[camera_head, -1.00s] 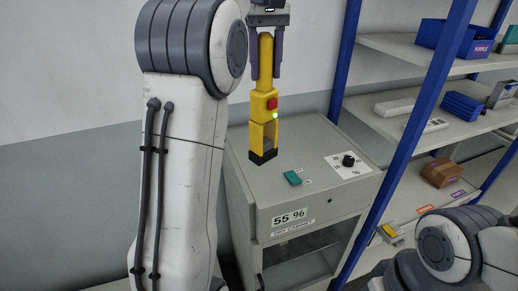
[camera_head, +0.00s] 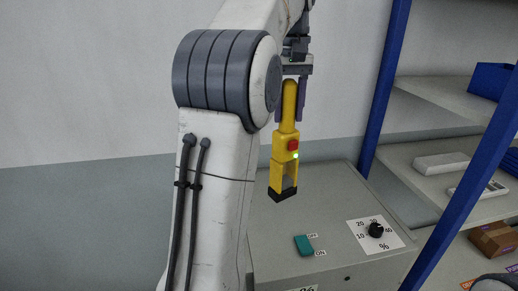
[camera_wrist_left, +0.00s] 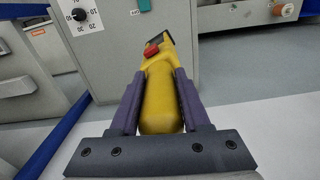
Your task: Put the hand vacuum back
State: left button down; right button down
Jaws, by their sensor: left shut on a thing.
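The hand vacuum (camera_head: 285,150) is yellow with a red button, a small lit green light and a dark end. It hangs upright in the head view, dark end down, above the back left of the dry cabinet's top. My left gripper (camera_head: 290,100) is shut on its upper yellow end. The left wrist view shows the vacuum (camera_wrist_left: 161,95) between the two purple fingers of the left gripper (camera_wrist_left: 160,105), pointing away from the wrist. My right gripper is not in view. No holder for the vacuum can be made out.
Blue-posted shelves (camera_head: 430,155) stand at the right with a blue bin (camera_head: 490,80) and a brown box (camera_head: 492,240). The wall behind is bare.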

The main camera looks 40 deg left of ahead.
pick_arm(q)
jog(key=s+a+f+p, duration=0.1)
jog(key=s+a+f, duration=0.2)
jog(key=a+f, duration=0.3)
notch_tip(320, 180, down, 2)
jog(key=shift+a, duration=0.15)
jog(key=shift+f, duration=0.15)
jog(key=shift+c, duration=1.8)
grip_release()
notch_tip(320, 180, up, 12)
jog(key=shift+p, duration=0.4)
